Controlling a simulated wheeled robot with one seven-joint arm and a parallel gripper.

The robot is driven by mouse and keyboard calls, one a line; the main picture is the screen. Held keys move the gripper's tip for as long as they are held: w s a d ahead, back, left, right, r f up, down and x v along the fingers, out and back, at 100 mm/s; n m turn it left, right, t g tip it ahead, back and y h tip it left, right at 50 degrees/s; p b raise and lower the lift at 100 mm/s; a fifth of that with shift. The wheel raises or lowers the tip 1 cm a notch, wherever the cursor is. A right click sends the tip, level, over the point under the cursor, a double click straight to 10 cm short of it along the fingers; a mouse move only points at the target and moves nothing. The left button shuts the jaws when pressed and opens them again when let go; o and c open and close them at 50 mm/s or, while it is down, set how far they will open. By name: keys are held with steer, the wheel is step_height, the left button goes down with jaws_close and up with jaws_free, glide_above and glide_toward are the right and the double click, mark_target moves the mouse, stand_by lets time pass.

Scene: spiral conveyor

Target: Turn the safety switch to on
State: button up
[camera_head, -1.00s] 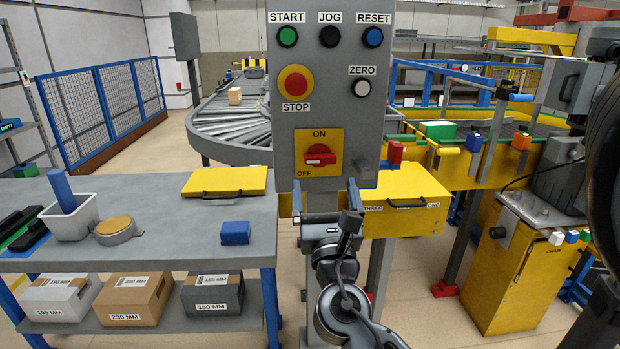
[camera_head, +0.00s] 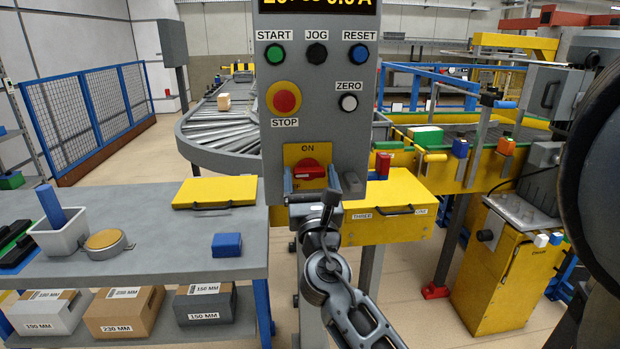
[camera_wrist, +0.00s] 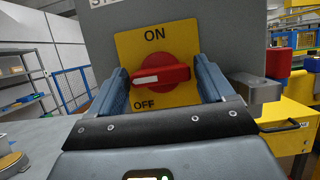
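The safety switch is a red rotary knob (camera_wrist: 160,75) on a yellow plate (camera_wrist: 185,37) marked ON at the top and OFF at the bottom. Its white mark lies at the left side of the handle, which sits about level. It also shows in the head view as the red knob (camera_head: 309,169), partly hidden at its lower edge. My gripper (camera_head: 310,184) is just in front of the plate's lower part. In the wrist view, its blue fingers (camera_wrist: 161,88) are apart, one on each side of the knob. I see no clear contact with it.
The grey panel (camera_head: 276,140) also carries the STOP button (camera_head: 285,99), START (camera_head: 275,54), JOG (camera_head: 317,53), RESET (camera_head: 358,54) and ZERO (camera_head: 348,103). A grey table (camera_head: 170,255) stands left, a yellow box (camera_head: 395,210) right of the panel. A grey block (camera_wrist: 254,87) sits right of my fingers.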

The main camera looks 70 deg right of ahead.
steer(key=c, duration=0.8)
steer(key=shift+o, duration=0.2)
steer(key=shift+m, duration=0.4)
steer(key=m+g+b, duration=0.1)
steer(key=m, duration=0.1)
steer(key=m+g, duration=0.1)
steer(key=m, duration=0.2)
steer(key=shift+w+g+b, duration=0.1)
steer(key=shift+g+b, duration=0.2)
steer(key=shift+b, duration=0.05)
steer(key=m+g, duration=0.1)
steer(key=m, duration=0.2)
steer(key=m+g, duration=0.2)
steer(key=m, duration=0.2)
steer(key=shift+w+r+g+b, duration=0.1)
steer(key=shift+g+b, duration=0.2)
steer(key=shift+b, duration=0.1)
steer(key=m+g, duration=0.1)
steer(key=m, duration=0.2)
steer(key=m+y, duration=0.1)
steer(key=m, duration=0.1)
steer(key=shift+r+m+g, duration=0.15)
steer(key=shift+m+g, duration=0.25)
steer(key=shift+m+y+p, duration=0.6)
steer(key=shift+m+y, duration=0.4)
steer(key=shift+m, duration=0.9)
